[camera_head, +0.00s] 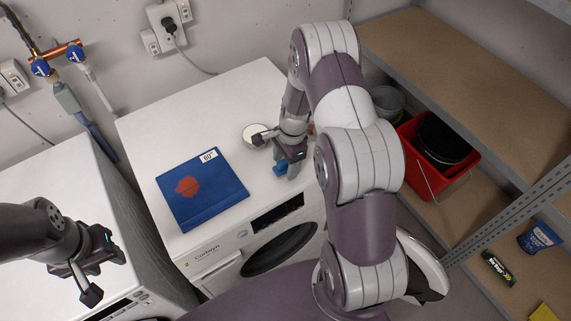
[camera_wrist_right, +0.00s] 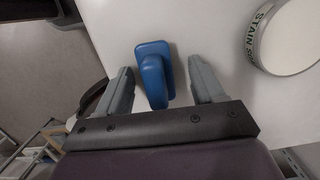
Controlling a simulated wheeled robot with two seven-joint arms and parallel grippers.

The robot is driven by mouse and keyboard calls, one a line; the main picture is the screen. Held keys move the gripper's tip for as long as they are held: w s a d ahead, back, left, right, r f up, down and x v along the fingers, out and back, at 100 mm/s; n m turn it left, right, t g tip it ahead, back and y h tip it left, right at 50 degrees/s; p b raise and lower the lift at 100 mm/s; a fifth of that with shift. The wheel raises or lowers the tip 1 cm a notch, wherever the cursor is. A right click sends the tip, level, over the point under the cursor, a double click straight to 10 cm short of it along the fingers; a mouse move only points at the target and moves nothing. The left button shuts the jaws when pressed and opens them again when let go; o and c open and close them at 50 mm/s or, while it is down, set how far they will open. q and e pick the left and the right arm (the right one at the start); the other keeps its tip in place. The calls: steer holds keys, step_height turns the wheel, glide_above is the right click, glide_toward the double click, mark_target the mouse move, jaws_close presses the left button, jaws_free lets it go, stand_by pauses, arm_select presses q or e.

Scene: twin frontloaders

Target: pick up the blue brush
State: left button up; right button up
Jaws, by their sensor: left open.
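The blue brush (camera_wrist_right: 153,75) lies on the white top of the right-hand machine, near its front edge. In the head view a small part of the brush (camera_head: 280,169) shows beside my right gripper (camera_head: 287,160), which hides the rest. In the right wrist view my right gripper (camera_wrist_right: 160,64) is open, with one finger on each side of the brush and gaps between the fingers and the brush. My left gripper (camera_head: 104,276) is open and empty above the left machine, near its front.
A shelf with a red bucket (camera_head: 421,177) is at right.

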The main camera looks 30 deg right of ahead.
steer(key=c, duration=0.5)
steer(key=shift+s+a+r, duration=0.1)
steer(key=shift+s+r, duration=0.05)
steer(key=c, duration=0.5)
steer(key=shift+s+r, duration=0.1)
steer(key=shift+c, duration=0.4)
arm_select(q)
steer(key=shift+s+a, duration=0.1)
steer(key=shift+s, duration=0.15)
steer(key=shift+w, duration=0.1)
arm_select(e)
steer(key=shift+r, duration=0.25)
steer(key=r, duration=0.2)
steer(key=r+b, duration=0.1)
steer(key=r, duration=0.1)
steer(key=shift+s+d, duration=0.2)
steer(key=shift+s, duration=0.15)
arm_select(q)
step_height(320, 180, down, 2)
steer(key=shift+f+b, duration=0.1)
steer(key=shift+b, duration=0.45)
arm_select(e)
steer(key=s+d+r, duration=0.4)
steer(key=s+r, duration=0.2)
steer(key=s, duration=0.4)
steer(key=shift+r, duration=0.2)
